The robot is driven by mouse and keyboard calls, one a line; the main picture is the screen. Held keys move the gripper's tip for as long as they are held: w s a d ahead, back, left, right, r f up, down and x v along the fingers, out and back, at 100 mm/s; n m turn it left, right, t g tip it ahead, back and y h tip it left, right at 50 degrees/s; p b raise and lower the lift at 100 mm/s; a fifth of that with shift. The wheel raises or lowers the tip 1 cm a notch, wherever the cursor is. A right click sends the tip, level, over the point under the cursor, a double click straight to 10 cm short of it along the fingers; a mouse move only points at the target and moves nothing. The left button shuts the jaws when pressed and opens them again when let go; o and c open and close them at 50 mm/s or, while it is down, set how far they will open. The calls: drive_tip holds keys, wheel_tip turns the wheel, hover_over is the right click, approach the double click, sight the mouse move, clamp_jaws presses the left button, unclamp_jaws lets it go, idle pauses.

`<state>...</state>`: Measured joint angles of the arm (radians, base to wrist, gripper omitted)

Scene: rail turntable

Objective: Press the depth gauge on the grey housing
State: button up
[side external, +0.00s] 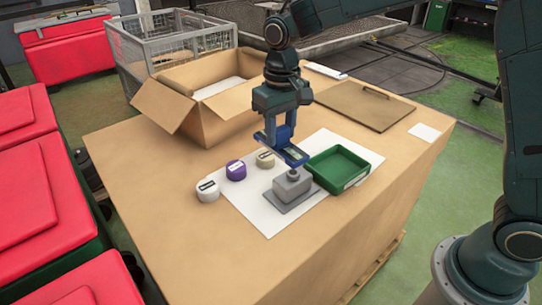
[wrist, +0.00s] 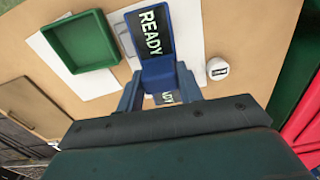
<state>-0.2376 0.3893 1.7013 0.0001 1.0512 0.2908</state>
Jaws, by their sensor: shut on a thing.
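My gripper (side external: 281,142) points down over the white sheet, shut on the depth gauge (side external: 293,156), a blue block. In the wrist view my gripper (wrist: 160,84) holds the gauge (wrist: 153,32), whose dark face reads "READY". The grey housing (side external: 292,187) stands on a flat grey base on the sheet, with a small knob or post on top. The gauge is just above that top; I cannot tell whether they touch. In the wrist view the gauge mostly hides the housing.
A green tray (side external: 313,163) lies right of the housing. White (side external: 208,191), purple (side external: 236,170) and beige (side external: 265,158) labelled round pieces stand to the left. An open cardboard box (side external: 178,108) and a brown board (side external: 366,105) are behind. The table's front is clear.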

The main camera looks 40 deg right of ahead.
drive_tip(key=shift+s+d+f, duration=0.2)
drive_tip(key=shift+d, duration=0.4)
drive_tip(key=shift+s+d+f, duration=0.15)
drive_tip(key=shift+s+d, duration=0.05)
drive_tip(key=shift+d, duration=0.35)
drive_tip(key=shift+s+d+f, duration=0.2)
drive_tip(key=shift+d, duration=0.4)
drive_tip(key=shift+f, duration=0.25)
drive_tip(key=shift+f, duration=2.75)
drive_tip(key=shift+f, duration=0.65)
drive_tip(key=shift+r, duration=0.15)
wheel_tip(320, 180, up, 7)
idle(0.5)
drive_tip(key=shift+a, duration=0.1)
